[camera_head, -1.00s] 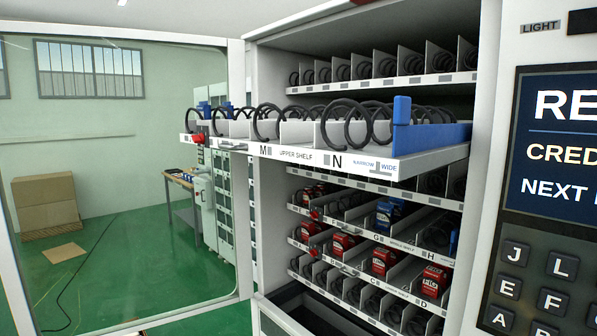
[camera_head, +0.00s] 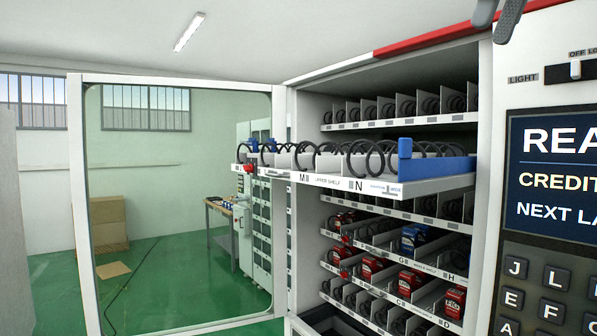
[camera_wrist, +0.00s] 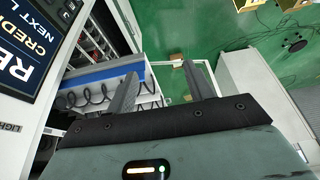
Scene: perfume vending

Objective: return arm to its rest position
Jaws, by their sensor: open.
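My gripper (camera_wrist: 160,72) is open and empty in the wrist view, its two grey fingers apart. In the head view only the grey tips of my gripper (camera_head: 497,18) show at the top right edge, in front of the vending machine. The rest of my arm is out of that view. The machine's upper shelf (camera_head: 330,181) is pulled out, with black coils and a blue block (camera_head: 404,158) at its right end. The wrist view shows the shelf's blue side (camera_wrist: 104,72) beyond the left finger.
The glass door (camera_head: 180,210) stands open to the left. Red boxes (camera_head: 372,267) and a blue box (camera_head: 413,238) sit on lower shelves. The keypad panel (camera_head: 545,290) is at the right. A workbench (camera_head: 222,208) and green floor (camera_head: 190,298) lie behind.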

